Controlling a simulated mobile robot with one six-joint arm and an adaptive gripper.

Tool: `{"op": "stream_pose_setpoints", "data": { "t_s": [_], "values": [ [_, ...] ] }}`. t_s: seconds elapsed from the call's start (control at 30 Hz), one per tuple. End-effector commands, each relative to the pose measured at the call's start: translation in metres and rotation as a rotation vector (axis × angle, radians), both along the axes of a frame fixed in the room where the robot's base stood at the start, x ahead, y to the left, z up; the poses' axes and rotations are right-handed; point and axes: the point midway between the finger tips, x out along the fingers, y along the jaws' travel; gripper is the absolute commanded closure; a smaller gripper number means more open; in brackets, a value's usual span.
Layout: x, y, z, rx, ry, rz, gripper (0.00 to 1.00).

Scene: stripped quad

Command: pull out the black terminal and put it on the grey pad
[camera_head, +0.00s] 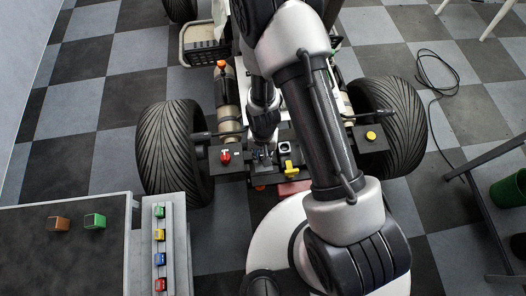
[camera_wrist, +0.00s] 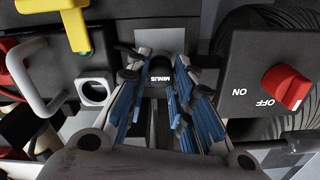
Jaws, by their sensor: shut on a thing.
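The black terminal (camera_wrist: 153,88), marked MINUS, stands between the blue-padded fingers of my gripper (camera_wrist: 155,100) in the wrist view. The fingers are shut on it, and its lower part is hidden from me. A flat light grey square (camera_wrist: 148,38) lies just beyond it; I cannot tell whether this is the grey pad. In the head view my gripper (camera_head: 263,152) is low at the quad's dark cross panel, and the terminal is too small to make out there.
Near the gripper are a red OFF/ON switch (camera_wrist: 287,85), a yellow handle (camera_wrist: 75,25), a white ring socket (camera_wrist: 97,88) and a grey loop handle (camera_wrist: 30,75). Tyres (camera_head: 172,152) flank the panel. A bench (camera_head: 60,262) and a rack of coloured blocks (camera_head: 159,235) stand at left.

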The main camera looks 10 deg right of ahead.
Motion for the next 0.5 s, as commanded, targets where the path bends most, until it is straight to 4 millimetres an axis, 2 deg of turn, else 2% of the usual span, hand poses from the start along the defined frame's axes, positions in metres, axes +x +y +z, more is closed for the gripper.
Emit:
{"op": "stream_pose_setpoints", "data": {
  "t_s": [0.5],
  "values": [
    [0.0003,0.0000,-0.0061,0.000,0.000,0.000,1.00]
  ]
}}
